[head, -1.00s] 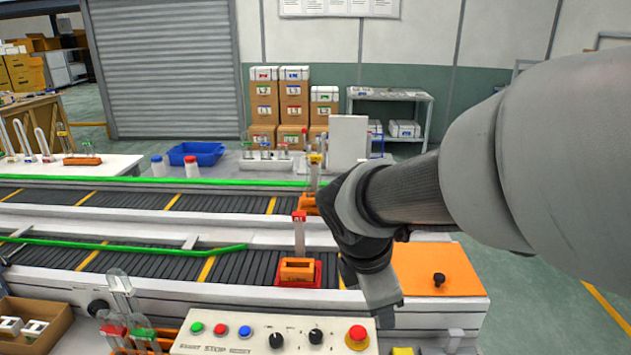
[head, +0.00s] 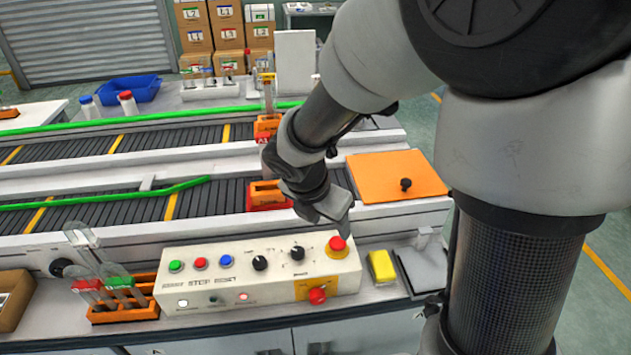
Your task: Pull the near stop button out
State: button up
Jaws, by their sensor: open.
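A control box (head: 215,282) stands at the near edge of the bench. A red mushroom stop button (head: 338,243) on a yellow collar sits at the right end of its top. A second red knob (head: 317,296) sticks out of a yellow plate on its front face. Which one is the near stop button is not marked. My gripper (head: 343,226) is open and empty, pointing down just above and behind the top red button. The fingers are small and partly hidden by the wrist, so I cannot tell whether they touch the button.
Green, red and blue buttons and two black selectors (head: 260,263) share the box top. An orange rack (head: 122,308) with glass tubes stands left of the box. A yellow block (head: 381,266) lies to the right. Behind run the conveyors (head: 110,209) and an orange plate (head: 396,176).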

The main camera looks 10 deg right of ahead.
aim_at(338, 241)
jog(key=b+x, duration=0.2)
jog(key=x, duration=0.7)
jog(key=shift+f+b, duration=0.1)
jog(key=shift+b, duration=0.3)
